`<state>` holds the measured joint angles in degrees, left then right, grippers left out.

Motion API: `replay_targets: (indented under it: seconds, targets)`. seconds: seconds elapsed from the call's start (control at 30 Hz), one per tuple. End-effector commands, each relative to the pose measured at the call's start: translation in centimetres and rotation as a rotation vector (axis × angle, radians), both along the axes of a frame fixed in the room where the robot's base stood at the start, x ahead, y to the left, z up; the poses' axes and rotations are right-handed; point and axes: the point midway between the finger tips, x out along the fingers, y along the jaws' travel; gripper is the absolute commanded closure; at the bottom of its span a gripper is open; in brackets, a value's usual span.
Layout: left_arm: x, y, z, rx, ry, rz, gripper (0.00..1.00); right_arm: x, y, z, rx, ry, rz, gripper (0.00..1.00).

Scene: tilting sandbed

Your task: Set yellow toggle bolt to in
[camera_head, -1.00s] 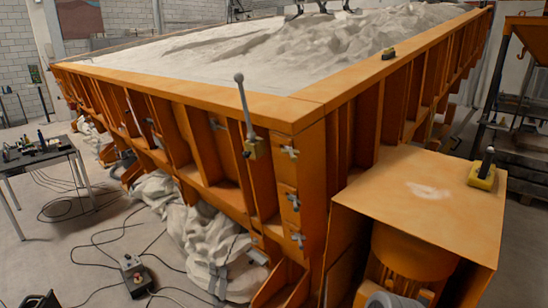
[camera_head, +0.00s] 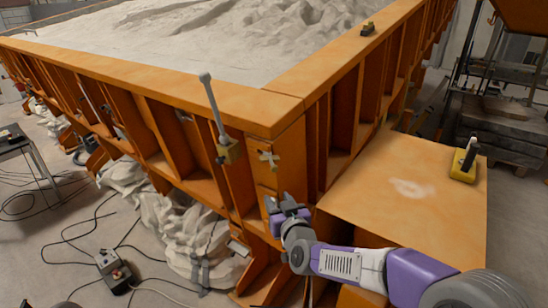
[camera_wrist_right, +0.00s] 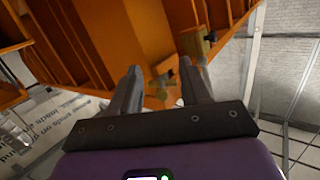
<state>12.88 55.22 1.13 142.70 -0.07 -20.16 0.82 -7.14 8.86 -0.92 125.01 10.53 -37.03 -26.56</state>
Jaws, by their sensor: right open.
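Which fitting is the toggle bolt is not certain. My left gripper is not in view.
An orange cover plate (camera_head: 400,215) stands right of the corner, with a yellow box (camera_head: 464,165) with an upright stick on it. Cables and a grey control box (camera_head: 112,268) lie on the floor at left.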

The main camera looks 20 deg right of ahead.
Motion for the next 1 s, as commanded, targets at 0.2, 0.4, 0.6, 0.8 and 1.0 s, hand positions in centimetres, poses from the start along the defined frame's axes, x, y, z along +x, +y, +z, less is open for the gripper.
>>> replay_targets:
  seconds: [0.2, 0.4, 0.6, 0.8, 1.0]
  targets:
    - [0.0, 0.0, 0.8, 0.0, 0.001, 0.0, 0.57, -0.2, -0.9, 6.3, -0.017, -0.119, -0.028, 0.54]
    - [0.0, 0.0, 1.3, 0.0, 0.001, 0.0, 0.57, 2.3, -0.8, 6.3, -0.019, -0.12, -0.028, 0.54]
    - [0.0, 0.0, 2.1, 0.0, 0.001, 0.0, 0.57, 5.2, -0.8, 6.3, -0.018, -0.119, -0.027, 0.54]
    - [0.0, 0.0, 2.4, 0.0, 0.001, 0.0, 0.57, 6.8, -0.8, 6.3, -0.017, -0.12, -0.027, 0.54]
    - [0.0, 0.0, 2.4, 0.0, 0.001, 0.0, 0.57, 7.0, -0.8, 6.2, -0.017, -0.12, -0.027, 0.54]
